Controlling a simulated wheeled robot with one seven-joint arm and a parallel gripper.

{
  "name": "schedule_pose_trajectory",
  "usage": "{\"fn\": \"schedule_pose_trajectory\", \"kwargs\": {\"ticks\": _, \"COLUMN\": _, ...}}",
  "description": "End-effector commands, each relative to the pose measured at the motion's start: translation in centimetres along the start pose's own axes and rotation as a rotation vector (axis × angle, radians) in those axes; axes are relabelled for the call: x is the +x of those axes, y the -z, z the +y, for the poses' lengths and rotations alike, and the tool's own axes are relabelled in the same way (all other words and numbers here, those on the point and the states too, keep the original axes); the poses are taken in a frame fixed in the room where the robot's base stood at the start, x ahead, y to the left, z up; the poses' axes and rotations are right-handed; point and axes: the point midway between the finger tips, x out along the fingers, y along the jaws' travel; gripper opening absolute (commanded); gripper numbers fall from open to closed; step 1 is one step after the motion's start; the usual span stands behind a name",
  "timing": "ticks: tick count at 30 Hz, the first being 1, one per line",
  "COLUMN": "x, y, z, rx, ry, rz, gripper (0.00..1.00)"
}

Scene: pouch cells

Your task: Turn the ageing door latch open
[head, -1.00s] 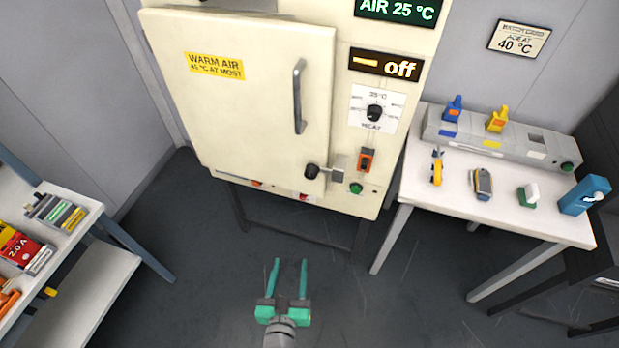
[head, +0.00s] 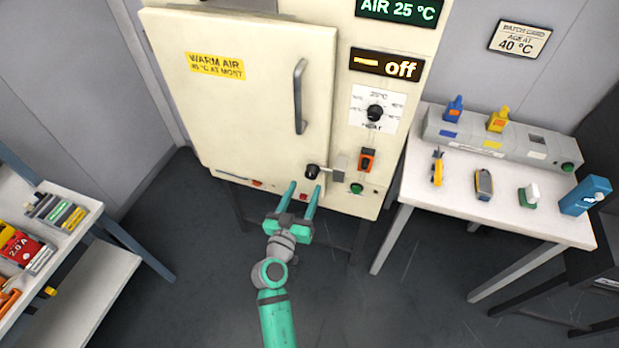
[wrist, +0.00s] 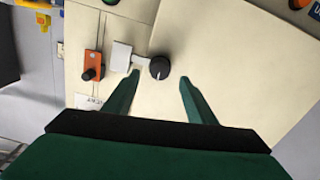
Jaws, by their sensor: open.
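The ageing cabinet's door (head: 235,95) is closed, a cream panel with a vertical grey handle (head: 299,97). The door latch (head: 313,171) is a black knob with a metal plate beside it at the door's lower right corner. In the wrist view the latch knob (wrist: 159,67) appears beyond the fingertips, between their lines, nearer the left one. My gripper (head: 305,185) is open and empty, its green fingers pointing up at the cabinet just below the latch. In the wrist view the open fingers (wrist: 158,80) show no visible hold on the knob.
Right of the latch are an orange switch (head: 367,160), a green button (head: 356,188) and a dial (head: 375,112); the display (head: 387,65) reads off. A white table (head: 480,215) with tools stands right, a shelf (head: 75,275) left. The floor before the cabinet is clear.

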Motion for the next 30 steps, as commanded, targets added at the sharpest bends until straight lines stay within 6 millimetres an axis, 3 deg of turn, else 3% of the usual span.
{"fn": "schedule_pose_trajectory", "kwargs": {"ticks": 3, "x": 2.2, "y": 0.0, "z": 0.1, "rx": 0.000, "ry": -0.002, "rz": 0.001, "gripper": 0.51}}
{"fn": "schedule_pose_trajectory", "kwargs": {"ticks": 9, "x": 4.7, "y": 0.0, "z": 0.1, "rx": 0.000, "ry": -0.001, "rz": -0.001, "gripper": 0.51}}
{"fn": "schedule_pose_trajectory", "kwargs": {"ticks": 23, "x": 5.7, "y": -0.1, "z": 0.0, "rx": 0.000, "ry": 0.000, "rz": -0.001, "gripper": 0.51}}
{"fn": "schedule_pose_trajectory", "kwargs": {"ticks": 27, "x": 5.7, "y": -0.1, "z": 0.1, "rx": 0.000, "ry": 0.000, "rz": -0.001, "gripper": 0.18}}
{"fn": "schedule_pose_trajectory", "kwargs": {"ticks": 30, "x": 5.7, "y": -0.1, "z": 0.1, "rx": 0.000, "ry": 0.000, "rz": -0.001, "gripper": 0.00}}
